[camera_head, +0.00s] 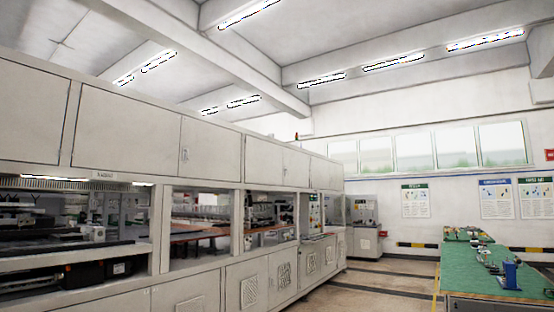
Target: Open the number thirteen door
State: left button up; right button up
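A long off-white machine enclosure runs from the left edge toward the back. Its closed upper doors (126,128) form a row above open window bays. Closed lower doors (253,287) with square vent patches line the base further along. I cannot read the number thirteen on any door, so I cannot tell which one it is. A small label plate (104,175) sits under the upper row, its text too small to read. Neither of my grippers is in view.
A green-topped workbench (488,268) with small tools and a blue device (510,274) stands at the right. The floor aisle (385,281) between bench and machine looks clear. A grey cabinet (364,228) stands at the far end. Posters (415,201) hang on the back wall.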

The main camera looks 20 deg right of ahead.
aim_at(215, 151)
jog(key=z, duration=0.3)
jog(key=i+z, duration=0.25)
jog(key=i, duration=0.6)
jog(key=i+l+z, duration=0.1)
jog(key=i, duration=3)
jog(key=i+u, duration=0.15)
jog(key=i, duration=0.6)
jog(key=i+l+u, duration=0.15)
jog(key=i, duration=0.65)
